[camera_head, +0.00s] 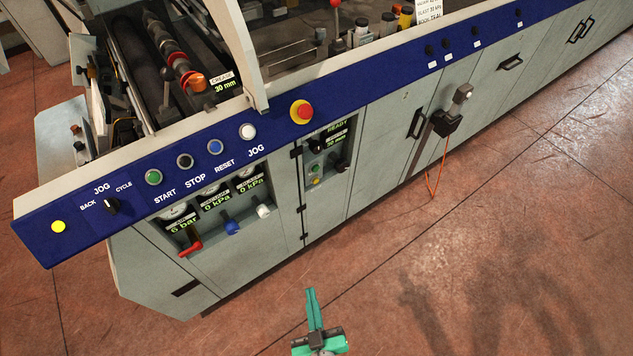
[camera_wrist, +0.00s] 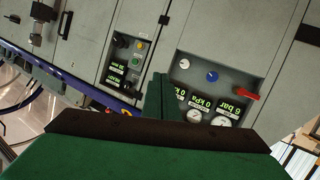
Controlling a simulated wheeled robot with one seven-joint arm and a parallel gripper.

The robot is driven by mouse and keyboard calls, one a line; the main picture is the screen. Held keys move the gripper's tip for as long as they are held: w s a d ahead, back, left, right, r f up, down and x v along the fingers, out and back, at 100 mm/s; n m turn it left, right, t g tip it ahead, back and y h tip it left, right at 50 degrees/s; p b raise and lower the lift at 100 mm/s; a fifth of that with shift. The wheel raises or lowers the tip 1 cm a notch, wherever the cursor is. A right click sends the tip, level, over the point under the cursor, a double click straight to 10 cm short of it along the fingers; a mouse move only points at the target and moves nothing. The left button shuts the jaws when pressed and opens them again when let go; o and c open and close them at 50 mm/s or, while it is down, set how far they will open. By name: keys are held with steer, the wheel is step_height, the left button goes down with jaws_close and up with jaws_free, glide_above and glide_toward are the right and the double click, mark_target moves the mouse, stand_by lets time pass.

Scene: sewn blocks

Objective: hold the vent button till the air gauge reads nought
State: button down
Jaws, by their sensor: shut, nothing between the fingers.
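My gripper (camera_head: 312,296) is shut and empty, low in the head view, over the floor in front of the machine and apart from it. Its green fingers (camera_wrist: 160,97) also show in the wrist view. The air gauge (camera_head: 184,228) is the leftmost in a recess of the machine front; its display reads 6 bar, also in the wrist view (camera_wrist: 233,107). A red lever (camera_head: 191,246) sits below it. No label lets me tell the vent button; small green (camera_head: 315,168) and yellow (camera_head: 315,181) buttons sit in the neighbouring recess, also in the wrist view (camera_wrist: 138,45).
Two more gauges read 0 kPa, above a blue knob (camera_head: 231,227) and a white knob (camera_head: 263,210). A blue panel (camera_head: 130,210) with buttons and a red emergency stop (camera_head: 302,112) overhangs the recesses. Door handles (camera_head: 416,123) stick out. The red floor (camera_head: 450,260) is clear.

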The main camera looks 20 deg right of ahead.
mark_target(316, 181)
steer(key=w+d+f+h, duration=0.1)
steer(key=w+d+f, duration=0.1)
steer(key=w+d, duration=0.3)
steer(key=w+d+f+g+h, duration=0.1)
steer(key=w+d, duration=0.4)
steer(key=w, duration=0.9)
steer(key=w+d+f+h, duration=0.2)
steer(key=w+d+f, duration=0.3)
steer(key=w, duration=0.4)
steer(key=shift+w+d+m+g, duration=0.3)
steer(key=shift+w+d, duration=0.05)
steer(key=w+a, duration=0.3)
steer(key=w, duration=0.5)
steer(key=shift+w, duration=0.2)
steer(key=shift+w+r, duration=0.1)
steer(key=shift+w+a, duration=0.15)
steer(key=shift+w, duration=0.1)
stand_by(0.4)
